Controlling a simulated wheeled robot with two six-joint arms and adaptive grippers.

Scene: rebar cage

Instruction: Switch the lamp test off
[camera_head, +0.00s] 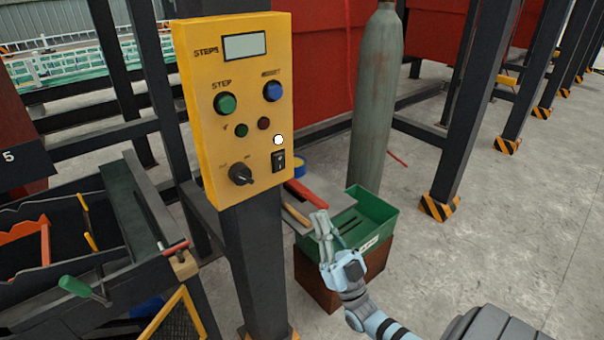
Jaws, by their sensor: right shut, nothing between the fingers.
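A yellow control panel (213,130) is mounted on a dark post. It carries a display (245,46), a green button (225,103) marked STEP and a blue button (273,91). Below are a small green round (241,130), a small red round (264,123) and a bright white round (278,140). A black rocker switch (279,160) sits at the lower right and a black rotary knob (241,174) at the lower left. The label by the switch is too small to read. My right gripper (321,220) is shut and empty, below and right of the panel, apart from it. My left gripper is out of view.
A green bin (376,207) stands on a brown block (318,284) behind my right gripper. A grey gas cylinder (375,100) stands behind it. A tool rack with a green-handled tool (75,286) is at the left. Open concrete floor lies at the right.

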